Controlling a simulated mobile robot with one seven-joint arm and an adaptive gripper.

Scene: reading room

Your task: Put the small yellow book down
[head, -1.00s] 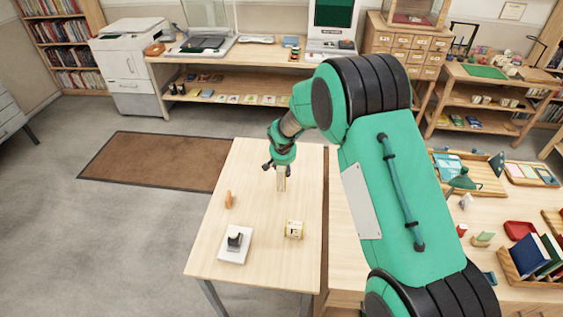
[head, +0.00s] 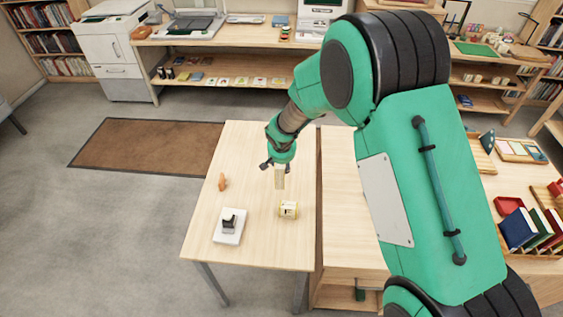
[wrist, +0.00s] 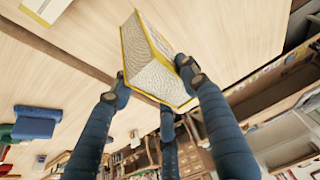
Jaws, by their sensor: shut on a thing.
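The small yellow book (head: 280,177) is held upright in my gripper (head: 279,165) over the light wooden table (head: 255,150). In the wrist view the book (wrist: 150,58) shows yellow cover edges and pale page blocks. The dark fingers of my gripper (wrist: 155,82) are closed on it from both sides. The book's lower end looks close to the tabletop in the head view, but I cannot tell whether it touches.
A small cream and yellow box (head: 288,210) stands just in front of the book. An orange object (head: 222,182) and a white pad (head: 229,238) with a dark item are to the left. The tabletop around the book is otherwise clear.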

